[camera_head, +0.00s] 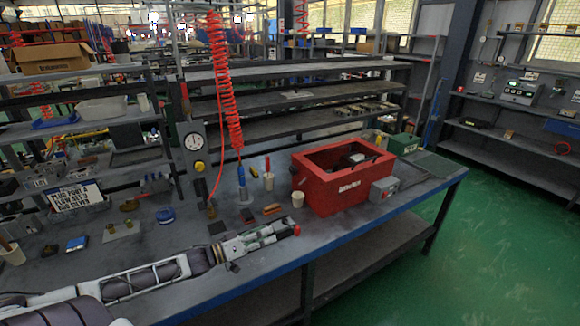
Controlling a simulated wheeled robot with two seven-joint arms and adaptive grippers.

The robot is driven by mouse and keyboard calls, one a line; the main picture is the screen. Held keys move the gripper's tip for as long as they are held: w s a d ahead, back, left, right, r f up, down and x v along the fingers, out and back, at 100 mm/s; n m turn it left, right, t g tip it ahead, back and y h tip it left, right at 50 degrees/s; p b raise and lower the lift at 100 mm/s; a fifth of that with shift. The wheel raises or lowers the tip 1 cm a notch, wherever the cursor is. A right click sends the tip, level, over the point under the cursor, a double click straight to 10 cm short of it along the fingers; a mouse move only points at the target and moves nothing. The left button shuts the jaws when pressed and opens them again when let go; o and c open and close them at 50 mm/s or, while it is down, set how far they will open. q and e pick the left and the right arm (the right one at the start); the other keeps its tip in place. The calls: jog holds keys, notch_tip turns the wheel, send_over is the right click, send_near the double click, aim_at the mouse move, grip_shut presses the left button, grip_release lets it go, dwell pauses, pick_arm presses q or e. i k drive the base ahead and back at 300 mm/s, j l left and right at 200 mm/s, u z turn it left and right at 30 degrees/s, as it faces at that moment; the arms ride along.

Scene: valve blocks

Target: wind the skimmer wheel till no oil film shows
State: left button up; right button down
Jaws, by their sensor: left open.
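A red open-topped box (345,192) stands on the workbench at centre right. Dark parts show inside it, but I cannot tell whether they include the skimmer wheel, and no oil film can be made out. A small grey box with a red spot (384,189) is at its right front side. My left gripper (280,234) reaches in from the left, low over the bench, left of and nearer than the red box. It is open, apart from the box, and nothing shows in it. My right gripper is not in view.
A white cup (298,200) and small blocks (272,209) lie between my left gripper and the red box. A red coiled hose (222,75) hangs over the bench (330,238). A gauge (194,142) and a green box (404,144) stand farther back.

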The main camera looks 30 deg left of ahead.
aim_at(292, 169)
jog(key=i+j, duration=0.85)
jog(key=j, duration=0.1)
